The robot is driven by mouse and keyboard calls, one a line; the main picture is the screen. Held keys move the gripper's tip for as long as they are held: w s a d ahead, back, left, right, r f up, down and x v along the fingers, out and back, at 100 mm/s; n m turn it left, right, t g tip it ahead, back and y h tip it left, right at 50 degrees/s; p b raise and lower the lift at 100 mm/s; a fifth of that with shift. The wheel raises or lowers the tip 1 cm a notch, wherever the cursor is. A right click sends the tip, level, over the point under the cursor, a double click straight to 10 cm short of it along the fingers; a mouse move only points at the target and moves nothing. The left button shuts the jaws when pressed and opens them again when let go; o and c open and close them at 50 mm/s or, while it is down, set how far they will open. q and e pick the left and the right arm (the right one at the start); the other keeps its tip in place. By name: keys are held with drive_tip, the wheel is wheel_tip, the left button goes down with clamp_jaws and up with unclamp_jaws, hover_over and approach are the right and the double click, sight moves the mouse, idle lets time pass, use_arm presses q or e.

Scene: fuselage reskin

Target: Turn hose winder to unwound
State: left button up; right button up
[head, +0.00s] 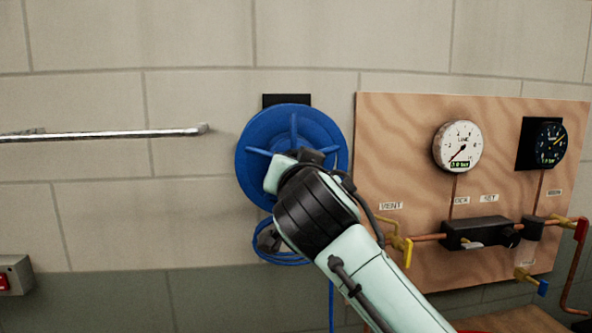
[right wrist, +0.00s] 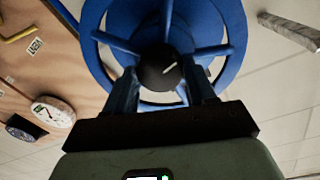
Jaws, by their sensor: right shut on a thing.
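The hose winder is a blue spoked reel (head: 262,127) on the wall, left of the wooden panel. Blue hose (head: 287,255) hangs in loops below it and one strand runs down. In the right wrist view the reel (right wrist: 236,42) fills the top, with a dark round hub knob (right wrist: 160,68) that bears a pale mark. My right gripper (right wrist: 163,80) is shut on the hub knob, one finger at each side. In the head view my right wrist covers the hub and the reel's lower right. My left gripper is not in view.
The wooden panel (head: 400,130) right of the reel carries a white gauge (head: 458,147), a black gauge (head: 548,142), copper pipes and a yellow vent valve (head: 401,246) close to my right arm. A metal rail (head: 110,134) is on the wall at left. A red switch box (head: 14,276) sits lower left.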

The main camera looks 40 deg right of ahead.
drive_tip(key=shift+m, duration=1.2)
drive_tip(key=o, duration=1)
drive_tip(key=shift+s+a, duration=0.1)
drive_tip(key=b+v, duration=0.1)
drive_tip(key=v, duration=1.2)
drive_tip(key=shift+s+r, duration=0.1)
drive_tip(key=shift+r, duration=0.05)
